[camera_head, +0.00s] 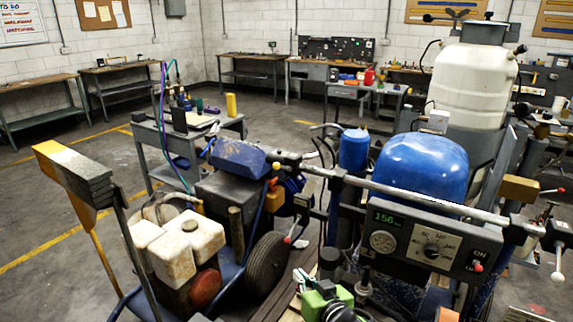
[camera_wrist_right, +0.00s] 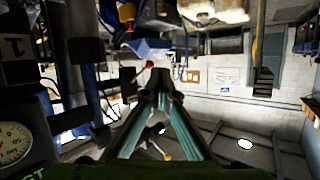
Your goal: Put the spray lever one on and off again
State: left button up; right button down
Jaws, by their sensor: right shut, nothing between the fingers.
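The line striper fills the middle and right of the head view, with a crossbar (camera_head: 400,190) and a control panel (camera_head: 430,240). A lever with a red ball end (camera_head: 288,240) hangs from the bracket at the bar's left end. Another with a white ball end (camera_head: 557,276) hangs at the right end. I cannot tell which is spray lever one. My right gripper (camera_head: 304,277), green and black, is low in front of the panel's left side, below the red-ended lever and apart from it. In the right wrist view its fingers (camera_wrist_right: 159,76) meet, with nothing between them. My left gripper is out of view.
A blue tank (camera_head: 420,165) and a large white drum (camera_head: 472,80) stand behind the bar. White jugs (camera_head: 187,240) and a wheel (camera_head: 267,262) are at the left. A grey cart (camera_head: 160,150) stands behind. The floor at far left is clear.

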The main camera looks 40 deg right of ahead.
jog(key=w+d+r+n+t+y, duration=0.1)
jog(key=d+r+t+y, duration=0.1)
jog(key=r, duration=0.6)
jog(key=w+d+r+t+y, duration=0.1)
jog(key=d+r+t+y, duration=0.2)
jog(key=r, duration=0.5)
jog(key=w+d+r+n+t+y, duration=0.1)
jog(key=w+d+r+t+y, duration=0.1)
jog(key=r, duration=0.7)
jog(key=d+t+y, duration=0.1)
jog(key=t, duration=0.1)
jog(key=shift+n+t, duration=0.3)
jog(key=shift+w+r, duration=0.15)
notch_tip(320, 180, up, 5)
jog(key=p, duration=0.4)
send_over(282, 168)
jog(key=s+d, duration=0.1)
jog(key=s, duration=0.3)
jog(key=shift+w+a+f+p, duration=0.15)
jog(key=shift+w+a+f, duration=0.1)
jog(key=shift+f, duration=0.45)
jog(key=shift+w+a+f+p, duration=0.2)
jog(key=shift+a+f, duration=0.1)
jog(key=shift+f, duration=0.4)
jog(key=shift+w+a+f+p, duration=0.1)
jog(key=shift+w+a+f, duration=0.15)
jog(key=shift+f, duration=0.45)
jog(key=shift+s, duration=0.1)
